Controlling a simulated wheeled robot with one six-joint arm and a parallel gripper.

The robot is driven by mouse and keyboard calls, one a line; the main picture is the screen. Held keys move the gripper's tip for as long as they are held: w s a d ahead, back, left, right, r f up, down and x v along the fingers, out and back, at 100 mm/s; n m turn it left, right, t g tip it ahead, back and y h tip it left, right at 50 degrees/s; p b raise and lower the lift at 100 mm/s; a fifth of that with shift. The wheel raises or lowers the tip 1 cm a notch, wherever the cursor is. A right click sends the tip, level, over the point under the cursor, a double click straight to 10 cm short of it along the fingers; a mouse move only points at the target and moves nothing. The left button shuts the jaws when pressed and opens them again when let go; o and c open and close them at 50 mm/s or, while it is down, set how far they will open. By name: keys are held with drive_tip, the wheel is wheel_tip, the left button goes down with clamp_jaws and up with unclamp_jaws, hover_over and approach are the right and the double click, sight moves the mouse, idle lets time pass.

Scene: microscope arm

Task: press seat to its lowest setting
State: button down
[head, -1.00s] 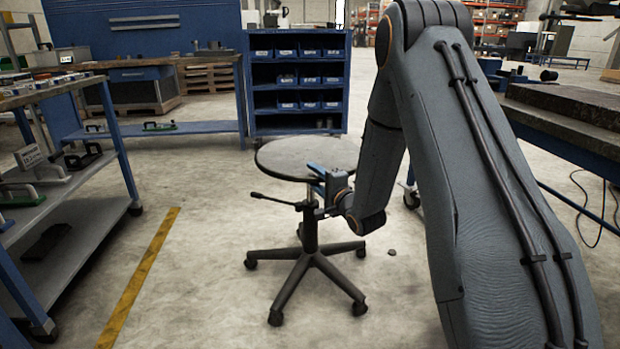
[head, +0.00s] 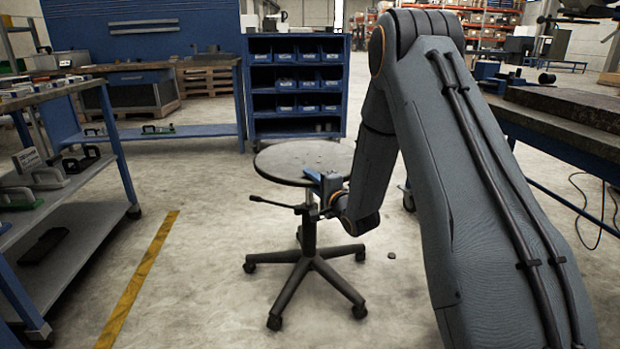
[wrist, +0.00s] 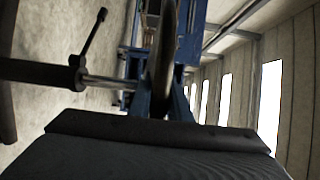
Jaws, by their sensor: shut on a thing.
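The stool's round grey seat (head: 285,160) stands level on a five-legged black base (head: 312,262). In the wrist view the seat (wrist: 163,55) appears edge-on as a dark disc. A bright length of shaft (wrist: 103,84) shows between the seat and the black column, so the seat is raised above it. A black lever (head: 275,202) sticks out to the left below the seat; it also shows in the wrist view (wrist: 92,38). My gripper (head: 316,180) is at the seat's near right rim. Its blue fingers (wrist: 163,105) are shut on the rim, one on each face.
A workbench with shelves (head: 95,170) stands at the left and a heavy table (head: 570,135) at the right. A blue bin rack (head: 298,85) stands behind the stool. A yellow floor line (head: 140,275) runs at the left. The floor around the stool is mostly clear.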

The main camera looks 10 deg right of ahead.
wheel_tip(320, 180, down, 10)
drive_tip(key=b, duration=0.1)
drive_tip(key=shift+f, duration=0.1)
drive_tip(key=c, duration=1.6)
unclamp_jaws()
drive_tip(key=shift+c, duration=0.2)
drive_tip(key=shift+s, duration=0.1)
drive_tip(key=p+v, duration=0.2)
drive_tip(key=v, duration=0.5)
drive_tip(key=shift+s, duration=0.35)
drive_tip(key=shift+d, duration=0.1)
